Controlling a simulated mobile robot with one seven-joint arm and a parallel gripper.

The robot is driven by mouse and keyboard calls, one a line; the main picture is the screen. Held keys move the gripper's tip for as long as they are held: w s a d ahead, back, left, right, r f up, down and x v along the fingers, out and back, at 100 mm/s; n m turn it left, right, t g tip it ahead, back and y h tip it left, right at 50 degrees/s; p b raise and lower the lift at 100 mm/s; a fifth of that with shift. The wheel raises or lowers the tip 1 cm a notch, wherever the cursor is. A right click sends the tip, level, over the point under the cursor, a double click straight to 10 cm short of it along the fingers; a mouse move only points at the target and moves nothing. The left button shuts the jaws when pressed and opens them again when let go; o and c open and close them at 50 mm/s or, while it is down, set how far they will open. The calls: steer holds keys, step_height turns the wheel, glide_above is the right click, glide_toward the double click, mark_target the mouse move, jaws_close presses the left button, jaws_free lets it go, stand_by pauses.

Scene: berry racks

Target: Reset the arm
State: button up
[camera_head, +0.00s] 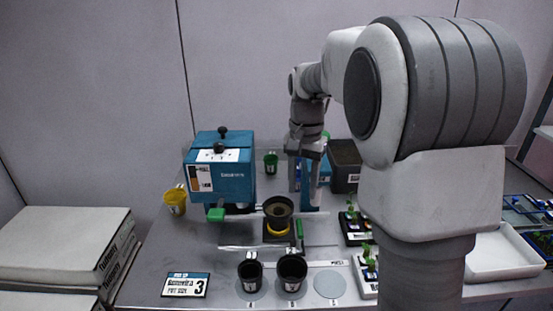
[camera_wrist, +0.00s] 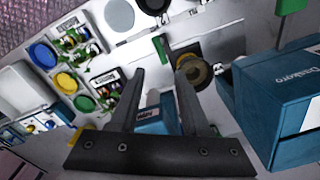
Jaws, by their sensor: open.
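My gripper (camera_head: 303,184) points down over the metal table, just behind a dark round pot (camera_head: 278,208) held in a stand. In the wrist view my gripper (camera_wrist: 161,72) shows two grey fingers spread apart with nothing between them. The dark pot (camera_wrist: 196,72) lies beyond the right fingertip there. A blue block (camera_wrist: 152,121) with a white label shows below and between the fingers. My arm reaches in from the right and hides part of the table in the head view.
A blue machine (camera_head: 221,168) stands left of my gripper, and a dark grey bin (camera_head: 345,166) stands to its right. A yellow cup (camera_head: 175,199) and a green cup (camera_head: 271,162) stand near the machine. Two black pots (camera_head: 250,274) (camera_head: 291,271) stand in front beside an empty grey disc (camera_head: 329,284).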

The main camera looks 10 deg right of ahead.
steer(key=s+a+r+n+t, duration=0.1)
steer(key=s+n+t, duration=0.1)
steer(key=s, duration=0.5)
steer(key=s+a+r+n+t+p, duration=0.1)
steer(key=s+a+r+n, duration=0.1)
steer(key=s, duration=0.6)
steer(key=s+a+r+n+t, duration=0.1)
steer(key=s+r+n+t, duration=0.1)
steer(key=s, duration=0.6)
steer(key=shift+a+n+t+p, duration=0.3)
steer(key=shift+n+p, duration=0.1)
steer(key=shift+n, duration=0.5)
steer(key=shift+d+r, duration=0.1)
